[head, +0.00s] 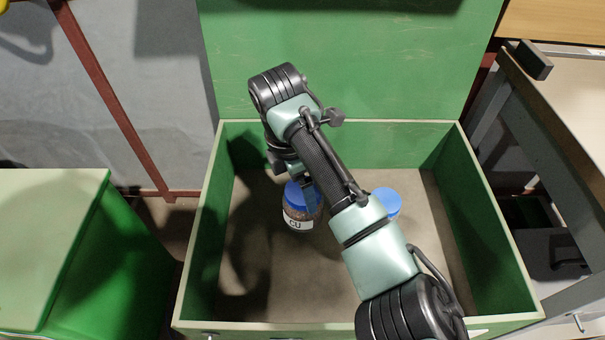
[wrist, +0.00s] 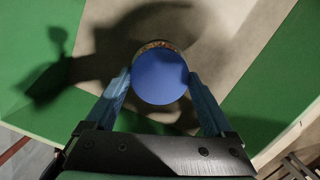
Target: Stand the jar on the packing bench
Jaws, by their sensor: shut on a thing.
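A clear jar (head: 297,219) with a blue lid, brownish contents and a white "CU" label is inside the open green chest (head: 193,270). My gripper (wrist: 160,78) is shut on this jar, with one blue finger on each side of it. In the wrist view the round blue lid (wrist: 160,82) faces the camera and hides most of the jar. The jar looks about upright; I cannot tell whether its base touches the chest floor. A bench with a pale top (head: 585,105) stands at the right; no label shows whether it is the packing bench.
A second blue lid (head: 388,201) shows in the chest, partly behind my arm. The chest walls surround the jar, and its raised green lid (head: 400,60) stands at the back. A green box (head: 60,225) is at the left. A dark block (head: 534,60) sits on the right bench's edge.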

